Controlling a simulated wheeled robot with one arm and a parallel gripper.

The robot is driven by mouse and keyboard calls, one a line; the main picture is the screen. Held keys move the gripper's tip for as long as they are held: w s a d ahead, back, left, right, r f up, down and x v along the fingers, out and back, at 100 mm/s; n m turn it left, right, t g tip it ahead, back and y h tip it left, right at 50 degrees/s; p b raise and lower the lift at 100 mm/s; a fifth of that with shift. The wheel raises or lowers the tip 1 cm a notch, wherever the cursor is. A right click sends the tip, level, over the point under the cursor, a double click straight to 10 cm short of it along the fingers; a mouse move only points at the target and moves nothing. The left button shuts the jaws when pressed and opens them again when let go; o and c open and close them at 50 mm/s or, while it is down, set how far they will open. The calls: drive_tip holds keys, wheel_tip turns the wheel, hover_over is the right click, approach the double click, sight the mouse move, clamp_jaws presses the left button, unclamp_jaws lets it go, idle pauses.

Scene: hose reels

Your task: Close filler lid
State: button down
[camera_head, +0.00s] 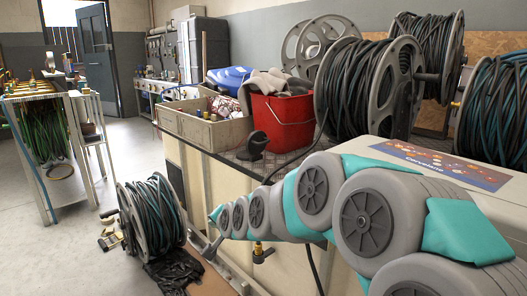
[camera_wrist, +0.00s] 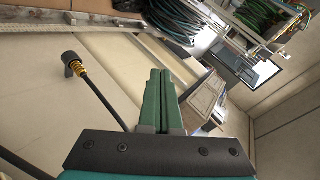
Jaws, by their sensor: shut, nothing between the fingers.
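A black round piece (camera_head: 252,145), which looks like the filler lid, stands tilted up on the dark top of the cream cabinet, just left of the red bucket; its hinge is too small to make out. I cannot see it in the wrist view. My arm reaches across the front of the cabinet, below the lid. In the wrist view my gripper (camera_wrist: 161,74) has its two green fingers together, with nothing between them. The fingertips are alongside the cream panel (camera_wrist: 120,60), and I cannot tell if they touch it.
A red bucket (camera_head: 283,120) with cloths and a wooden crate (camera_head: 205,131) stand on the cabinet top. Hose reels (camera_head: 368,88) stand behind at right; another reel (camera_head: 152,218) is on the floor at left. A brass fitting (camera_wrist: 80,70) with a black hose sticks out beside my fingers.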

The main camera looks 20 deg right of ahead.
drive_tip(key=w+d+r+m+t, duration=0.2)
drive_tip(key=w+d, duration=0.1)
drive_tip(key=w, duration=0.2)
drive_tip(key=m+t+h, duration=0.5)
drive_tip(key=m+h, duration=0.5)
drive_tip(key=m, duration=0.3)
approach(268, 142)
drive_tip(key=x, duration=0.5)
drive_tip(key=shift+w+p, duration=0.35)
drive_tip(key=shift+d, duration=0.1)
